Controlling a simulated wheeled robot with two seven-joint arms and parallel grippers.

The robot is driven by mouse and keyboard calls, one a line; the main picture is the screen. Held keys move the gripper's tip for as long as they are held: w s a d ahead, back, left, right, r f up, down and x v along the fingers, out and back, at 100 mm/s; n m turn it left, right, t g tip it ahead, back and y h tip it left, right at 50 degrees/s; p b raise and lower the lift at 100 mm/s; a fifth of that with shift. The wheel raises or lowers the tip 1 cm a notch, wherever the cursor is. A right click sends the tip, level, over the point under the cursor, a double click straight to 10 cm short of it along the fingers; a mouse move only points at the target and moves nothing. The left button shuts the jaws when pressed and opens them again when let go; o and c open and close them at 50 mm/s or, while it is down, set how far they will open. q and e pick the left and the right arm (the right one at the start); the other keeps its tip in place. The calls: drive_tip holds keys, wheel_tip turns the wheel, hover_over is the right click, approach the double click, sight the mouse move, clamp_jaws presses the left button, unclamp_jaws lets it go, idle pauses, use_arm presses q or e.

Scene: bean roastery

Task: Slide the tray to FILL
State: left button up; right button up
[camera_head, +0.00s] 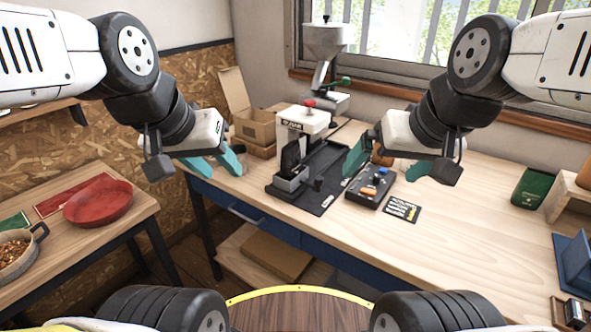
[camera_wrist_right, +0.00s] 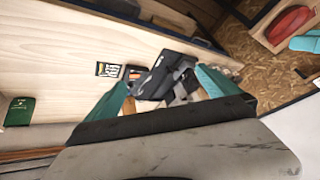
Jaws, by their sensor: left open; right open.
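A small grey open tray (camera_head: 287,184) stands on the left front part of a black mat (camera_head: 318,192), in front of the white machine (camera_head: 303,124) with a red knob. The mat bears small white labels, too small to read. My left gripper (camera_head: 216,166) is open and empty, left of the machine and apart from the tray. My right gripper (camera_head: 388,165) is open, above the bench to the right of the mat. In the right wrist view its teal fingers (camera_wrist_right: 160,95) stand apart, with the mat and machine partly visible between and beyond them.
A black box (camera_head: 362,199) with coloured pieces sits right of the mat, under my right gripper. A dark card (camera_head: 403,209) lies beside it. A cardboard box (camera_head: 252,124) and a grinder (camera_head: 325,45) stand behind. A green container (camera_head: 530,187) is far right. The bench's right middle is clear.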

drive_tip(key=shift+c, duration=0.4)
drive_tip(key=shift+w, duration=0.15)
drive_tip(key=c, duration=0.4)
drive_tip(key=w, duration=0.3)
drive_tip(key=shift+a+f+y, duration=0.15)
drive_tip(key=shift+a+y, duration=0.15)
drive_tip(key=shift+a, duration=0.05)
drive_tip(key=c, duration=0.7)
drive_tip(key=shift+o, duration=0.2)
drive_tip(key=n+g+h, duration=0.2)
approach(319, 178)
drive_tip(key=f, duration=0.2)
drive_tip(key=x, duration=0.7)
drive_tip(key=shift+w, duration=0.35)
clamp_jaws()
